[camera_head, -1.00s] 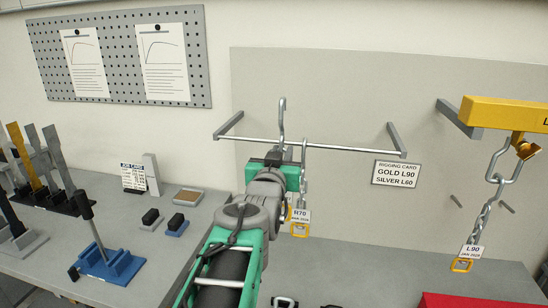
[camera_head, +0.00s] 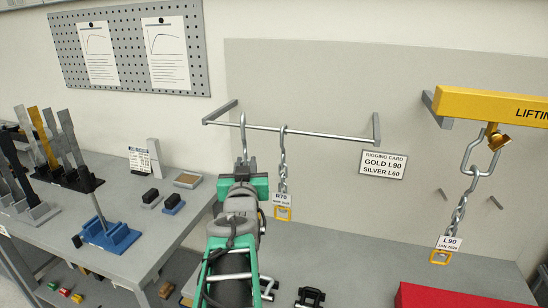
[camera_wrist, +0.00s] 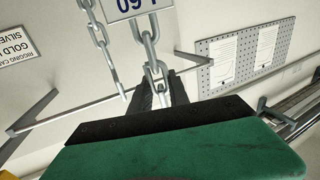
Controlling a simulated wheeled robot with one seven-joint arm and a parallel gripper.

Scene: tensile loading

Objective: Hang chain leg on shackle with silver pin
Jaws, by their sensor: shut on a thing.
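My gripper (camera_head: 243,178) is shut on a chain leg whose tag appears to read L60. In the wrist view its links (camera_wrist: 155,70) run between the dark fingers (camera_wrist: 161,92), and its tag (camera_wrist: 132,8) shows inverted at the top edge. In the head view its long top hook or link (camera_head: 243,130) rises above my gripper and overlaps the rail; I cannot tell whether they touch. A shackle with a gold pin (camera_head: 497,140) hangs from the yellow lifting beam (camera_head: 475,104) and carries chain leg L90 (camera_head: 460,212). No silver-pin shackle shows.
Chain leg R70 (camera_head: 283,165) hangs on the rail (camera_head: 325,138) just right of my gripper. A rigging card (camera_head: 384,164) pairs gold with L90 and silver with L60. A red box (camera_head: 460,296) is at lower right. A side bench (camera_head: 150,225) with fixtures is left.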

